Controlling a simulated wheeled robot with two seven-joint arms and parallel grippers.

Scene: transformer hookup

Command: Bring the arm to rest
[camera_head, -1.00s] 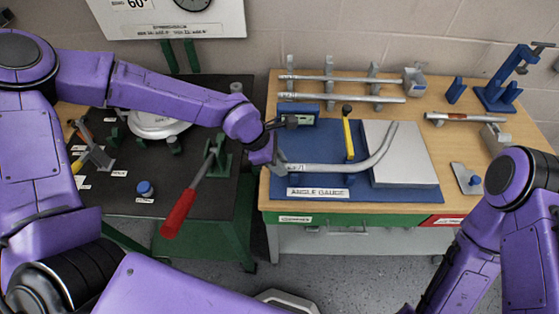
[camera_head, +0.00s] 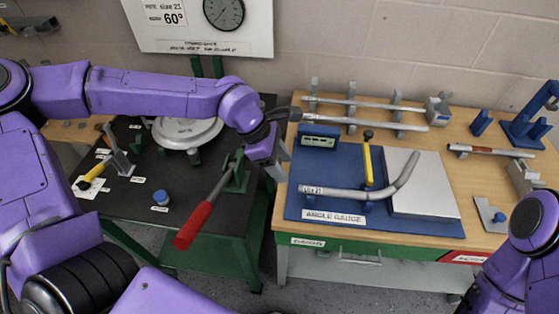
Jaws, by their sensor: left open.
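My left arm (camera_head: 165,92) reaches in from the left over the dark bench. My left gripper (camera_head: 279,164) is open and empty, fingers pointing down, just left of the angle gauge's blue board (camera_head: 330,158). A bent grey pipe (camera_head: 345,193) lies on that board, its bent end over a pale plate; the gripper is apart from it. My right arm (camera_head: 535,225) shows only in part at the lower right. Its gripper is out of view.
A red-handled lever (camera_head: 205,212) stands out from the dark bench (camera_head: 125,200) near my left gripper. A yellow-armed piece (camera_head: 368,165) rises from the board. Straight pipes (camera_head: 368,121) lie on supports behind. A gap separates the bench from the wooden table (camera_head: 460,220).

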